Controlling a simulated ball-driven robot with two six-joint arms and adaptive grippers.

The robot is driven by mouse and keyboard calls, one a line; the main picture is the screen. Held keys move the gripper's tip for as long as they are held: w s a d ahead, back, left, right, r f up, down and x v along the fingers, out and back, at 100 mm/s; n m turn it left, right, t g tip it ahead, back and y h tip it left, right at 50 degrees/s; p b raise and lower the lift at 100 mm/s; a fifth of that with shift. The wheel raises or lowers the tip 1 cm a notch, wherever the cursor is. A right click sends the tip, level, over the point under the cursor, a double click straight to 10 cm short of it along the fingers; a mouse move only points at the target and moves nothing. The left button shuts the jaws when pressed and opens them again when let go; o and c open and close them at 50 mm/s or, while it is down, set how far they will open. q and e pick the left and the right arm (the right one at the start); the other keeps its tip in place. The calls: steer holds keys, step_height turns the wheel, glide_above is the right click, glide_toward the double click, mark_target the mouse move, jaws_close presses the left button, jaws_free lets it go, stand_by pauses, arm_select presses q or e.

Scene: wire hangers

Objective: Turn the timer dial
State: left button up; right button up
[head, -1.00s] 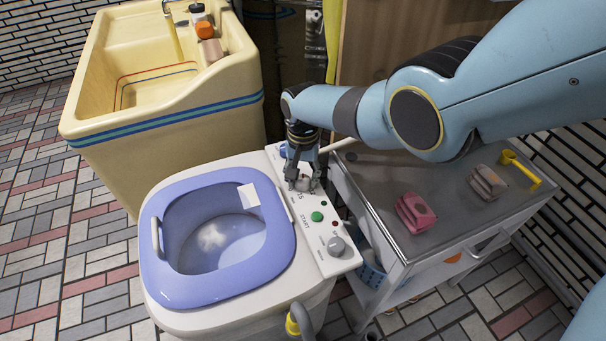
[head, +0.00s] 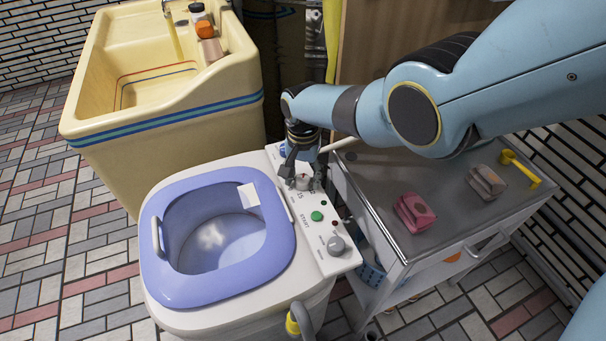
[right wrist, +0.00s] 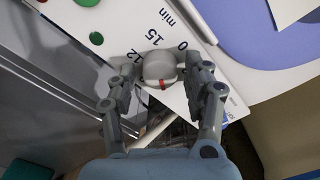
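The timer dial (right wrist: 160,67) is a small light-grey knob with a red mark on its edge. It sits on the white control panel (head: 323,256) of a washing machine with a purple lid rim (head: 162,282). In the right wrist view the printed 0, 15, 12 and "min" show beside it, and the red mark faces the lower side of the picture. My right gripper (right wrist: 163,72) is open, one finger on each side of the dial, with a gap on both sides. In the head view my right gripper (head: 301,181) points down at the dial. My left gripper is out of view.
A green start button (head: 317,216) and another grey knob (head: 336,246) sit on the panel nearer me. A steel-topped cart (head: 372,192) stands close on the right with a pink block (head: 415,212) and a beige block (head: 486,182). A cream sink (head: 165,110) stands behind left.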

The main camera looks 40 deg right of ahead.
mark_target(303, 178)
steer(key=shift+o, duration=0.4)
steer(key=shift+r, duration=0.15)
step_height(303, 178, up, 12)
stand_by(0.3)
steer(key=shift+f, duration=0.25)
